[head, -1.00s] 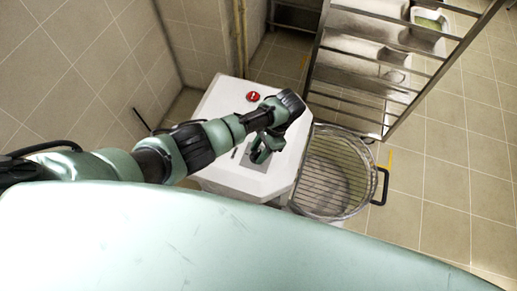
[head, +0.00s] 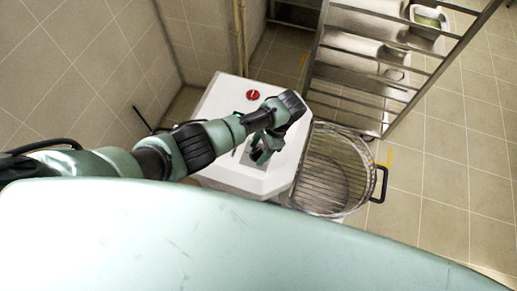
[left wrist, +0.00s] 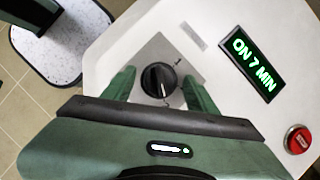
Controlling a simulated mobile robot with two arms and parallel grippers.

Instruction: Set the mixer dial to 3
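The mixer's white top (head: 222,98) lies below my left arm in the head view. My left gripper (head: 262,150) points down over its grey dial plate. In the left wrist view the black round dial (left wrist: 158,80) sits on that plate, with a white pointer line towards the lower right; its scale is too small to read. My left gripper (left wrist: 161,90) is open, one green finger on each side of the dial, with gaps visible. The lit green display (left wrist: 253,64) reads "ON 7 MIN". My right gripper is not in view.
A red button (left wrist: 298,140) sits on the mixer top near the display; it also shows in the head view (head: 253,95). A wire-guarded bowl (head: 335,172) stands right of the mixer top. A metal rack (head: 375,60) stands behind it. A tiled wall is at left.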

